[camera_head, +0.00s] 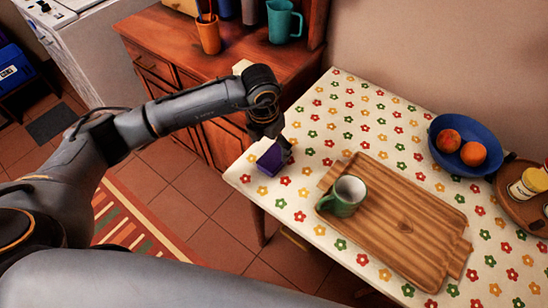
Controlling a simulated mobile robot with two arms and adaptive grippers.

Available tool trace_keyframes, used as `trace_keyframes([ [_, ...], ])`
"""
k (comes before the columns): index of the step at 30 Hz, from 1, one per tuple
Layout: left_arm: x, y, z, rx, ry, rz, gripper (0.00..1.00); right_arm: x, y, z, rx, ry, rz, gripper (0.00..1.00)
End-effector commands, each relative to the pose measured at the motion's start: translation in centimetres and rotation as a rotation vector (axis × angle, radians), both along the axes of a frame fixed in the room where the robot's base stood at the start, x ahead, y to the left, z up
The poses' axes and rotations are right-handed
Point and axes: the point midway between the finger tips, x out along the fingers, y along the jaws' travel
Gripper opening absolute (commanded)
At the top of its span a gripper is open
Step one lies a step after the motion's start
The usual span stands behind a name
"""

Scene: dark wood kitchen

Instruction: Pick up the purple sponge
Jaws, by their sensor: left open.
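The purple sponge (270,160) lies on the flowered tablecloth near the table's left edge. My left gripper (281,147) reaches in from the left and points down right at the sponge, its fingers at the sponge's upper right side. The fingers are open. Whether they touch the sponge I cannot tell, as the fingers are small and partly overlap it. My right gripper is not in view.
A wooden tray (405,225) with a green mug (343,196) stands right of the sponge. A blue bowl (438,130) with two orange fruits and a round brown tray (518,208) with jars are further right. A wooden cabinet (160,38) stands behind.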

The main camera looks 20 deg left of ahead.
Motion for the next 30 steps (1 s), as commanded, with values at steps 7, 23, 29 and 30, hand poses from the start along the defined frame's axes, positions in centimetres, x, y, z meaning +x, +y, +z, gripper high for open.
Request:
trace_keyframes([
  [7,0.3,-0.4,-1.8,-0.001,0.003,0.0,0.83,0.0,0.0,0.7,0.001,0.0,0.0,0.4],
  [23,1.1,-0.7,-5.9,-0.002,0.0,-0.002,0.83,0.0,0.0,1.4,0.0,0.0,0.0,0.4],
  [29,1.1,-0.7,-5.8,-0.002,0.0,-0.001,0.51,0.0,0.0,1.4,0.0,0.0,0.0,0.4],
  [30,1.1,-0.7,-5.8,-0.002,0.0,-0.001,0.46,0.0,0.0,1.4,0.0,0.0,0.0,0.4],
])
